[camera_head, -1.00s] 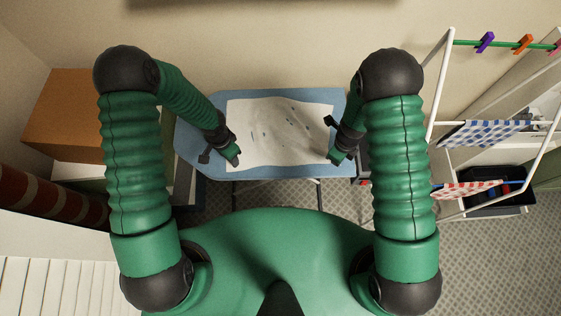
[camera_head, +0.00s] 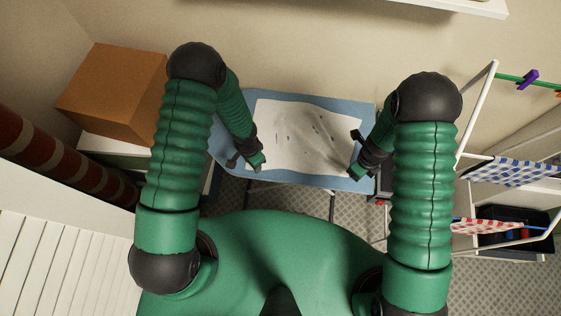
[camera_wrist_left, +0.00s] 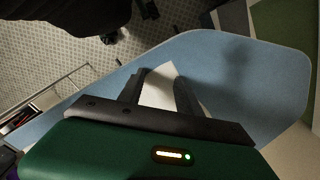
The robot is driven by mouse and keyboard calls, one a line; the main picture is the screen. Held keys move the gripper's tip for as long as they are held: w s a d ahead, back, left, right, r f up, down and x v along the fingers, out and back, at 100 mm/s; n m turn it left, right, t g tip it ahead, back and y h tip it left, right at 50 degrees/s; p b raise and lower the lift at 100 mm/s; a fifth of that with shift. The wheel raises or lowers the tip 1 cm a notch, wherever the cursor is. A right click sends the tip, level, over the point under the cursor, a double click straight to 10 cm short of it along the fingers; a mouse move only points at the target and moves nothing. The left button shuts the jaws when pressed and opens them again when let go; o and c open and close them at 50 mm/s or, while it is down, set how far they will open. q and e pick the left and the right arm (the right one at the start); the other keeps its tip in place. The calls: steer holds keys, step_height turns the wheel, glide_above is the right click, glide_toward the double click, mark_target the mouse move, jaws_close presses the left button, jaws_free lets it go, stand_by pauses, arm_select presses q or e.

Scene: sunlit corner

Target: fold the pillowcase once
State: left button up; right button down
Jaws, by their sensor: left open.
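The white pillowcase (camera_head: 290,135), with dark speckles, lies spread on a blue ironing board (camera_head: 365,110). Soft wrinkles show on its right part. My left gripper (camera_head: 257,166) is at the pillowcase's near left corner. In the left wrist view its two fingers (camera_wrist_left: 160,82) are apart, with a white corner of the pillowcase (camera_wrist_left: 159,96) showing between them. My right gripper (camera_head: 352,172) is at the near right corner of the pillowcase. Its fingertips are too small and dark to tell whether they are open or touching the cloth.
A drying rack (camera_head: 477,110) with checked cloths and a purple peg (camera_head: 527,78) stands at the right. A brown box (camera_head: 113,92) sits at the left, near a brick-red banded column (camera_head: 60,160). The wall is close behind the board.

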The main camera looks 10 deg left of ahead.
arm_select(q)
steer(key=shift+s, duration=0.15)
steer(key=shift+f, duration=0.1)
steer(key=shift+c, duration=0.4)
jaws_close()
steer(key=shift+s, duration=0.1)
steer(key=r, duration=0.4)
steer(key=shift+w+r, duration=0.15)
steer(key=shift+w, duration=0.15)
steer(key=shift+s+r, duration=0.2)
steer(key=shift+r, duration=0.2)
